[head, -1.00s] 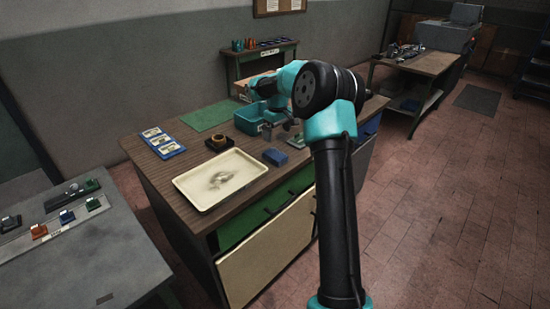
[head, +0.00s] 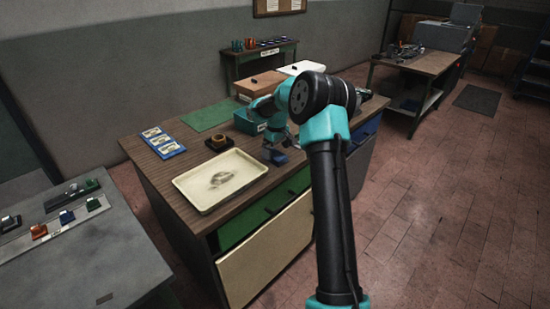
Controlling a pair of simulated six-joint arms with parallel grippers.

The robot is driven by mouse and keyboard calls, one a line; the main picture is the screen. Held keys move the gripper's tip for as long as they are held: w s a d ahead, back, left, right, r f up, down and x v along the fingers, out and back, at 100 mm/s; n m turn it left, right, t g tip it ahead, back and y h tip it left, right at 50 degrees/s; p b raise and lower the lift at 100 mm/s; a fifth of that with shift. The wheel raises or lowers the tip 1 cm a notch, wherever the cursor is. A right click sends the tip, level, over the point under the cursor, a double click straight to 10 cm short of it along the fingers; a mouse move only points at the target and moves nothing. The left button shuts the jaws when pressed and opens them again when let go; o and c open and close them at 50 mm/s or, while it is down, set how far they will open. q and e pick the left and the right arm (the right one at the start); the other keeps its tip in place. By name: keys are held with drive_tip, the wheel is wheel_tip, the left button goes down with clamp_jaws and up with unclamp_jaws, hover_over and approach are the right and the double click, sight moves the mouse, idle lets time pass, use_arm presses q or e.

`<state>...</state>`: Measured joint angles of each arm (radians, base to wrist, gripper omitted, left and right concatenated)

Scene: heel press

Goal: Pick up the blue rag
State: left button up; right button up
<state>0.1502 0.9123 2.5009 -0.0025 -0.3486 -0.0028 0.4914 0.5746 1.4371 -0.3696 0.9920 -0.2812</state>
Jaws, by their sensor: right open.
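The blue rag (head: 275,158) is a small folded-looking patch on the brown workbench (head: 180,188), just right of the cream tray (head: 220,203). My right gripper (head: 274,150) points down at the rag, its open jaws just above or around it, and hides part of it. I cannot tell whether the fingers touch it. My left gripper is not in view.
The cream tray with a dark smudge lies close by on the left.

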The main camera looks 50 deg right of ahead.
sight(276, 155)
wheel_tip(276, 155, down, 3)
drive_tip(key=shift+f, duration=0.15)
idle(0.4)
drive_tip(key=c, duration=1)
drive_tip(key=shift+r, duration=1.7)
drive_tip(key=shift+s+a+r, duration=0.1)
drive_tip(key=shift+a, duration=0.15)
drive_tip(key=s+a+r, duration=0.1)
drive_tip(key=s+a, duration=0.9)
drive_tip(key=a, duration=0.1)
drive_tip(key=shift+s+a+r, duration=0.15)
drive_tip(key=shift+a+r, duration=0.05)
drive_tip(key=shift+a, duration=0.15)
